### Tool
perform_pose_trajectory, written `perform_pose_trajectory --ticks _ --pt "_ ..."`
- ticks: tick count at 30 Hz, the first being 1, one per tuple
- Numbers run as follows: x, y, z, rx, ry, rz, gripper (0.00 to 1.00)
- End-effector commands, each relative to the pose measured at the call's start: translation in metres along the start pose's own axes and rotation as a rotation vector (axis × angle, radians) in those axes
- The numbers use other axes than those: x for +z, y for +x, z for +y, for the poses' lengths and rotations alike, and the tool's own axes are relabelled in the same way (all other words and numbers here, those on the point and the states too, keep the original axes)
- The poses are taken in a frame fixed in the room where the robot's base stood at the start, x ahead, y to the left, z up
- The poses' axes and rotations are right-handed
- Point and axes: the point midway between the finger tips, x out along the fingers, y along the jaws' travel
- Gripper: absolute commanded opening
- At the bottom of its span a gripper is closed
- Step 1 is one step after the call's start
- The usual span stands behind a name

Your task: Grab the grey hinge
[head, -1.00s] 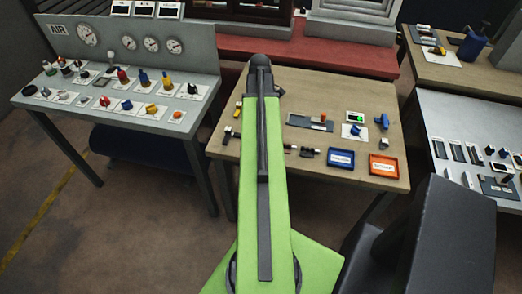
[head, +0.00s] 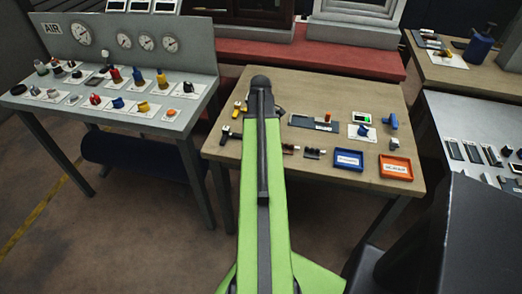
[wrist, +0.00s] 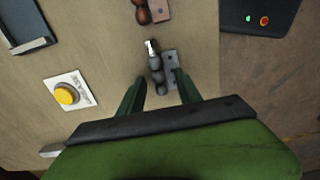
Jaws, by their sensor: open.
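In the wrist view the grey hinge (wrist: 170,62) lies on the wooden tabletop, a flat grey plate with holes beside dark rounded parts and a small bright metal tip. My gripper (wrist: 160,77) is open, with one dark finger on each side of the hinge's near end. The hinge sits roughly between the fingertips, nearer the right one. I cannot tell whether either finger touches it or how high they are above the table. In the head view my green arm hides the gripper, and I cannot make out the grey hinge there.
A brown hinge-like part (wrist: 152,10) lies just beyond. A yellow button on a white plate (wrist: 67,95) and a dark tray (wrist: 25,25) are at left. The table edge is at right, with a dark box (wrist: 262,15) beyond. Blue (head: 348,170) and orange (head: 396,178) trays stand front right.

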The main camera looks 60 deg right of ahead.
Motion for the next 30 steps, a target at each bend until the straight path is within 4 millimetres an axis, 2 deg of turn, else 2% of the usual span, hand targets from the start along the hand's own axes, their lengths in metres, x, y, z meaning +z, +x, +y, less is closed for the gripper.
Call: perform_pose_trajectory --ticks 4,13,26,30 --pt "0.0003 -0.002 0.0 0.0 0.0 0.0 0.4" --pt "0.0004 -0.0021 0.0001 0.0 0.001 0.0 0.01" --pt "0.0006 -0.0027 0.0001 0.0 0.001 0.0 0.0" --pt "0.0006 -0.0112 0.0001 0.0 0.001 0.0 0.0"
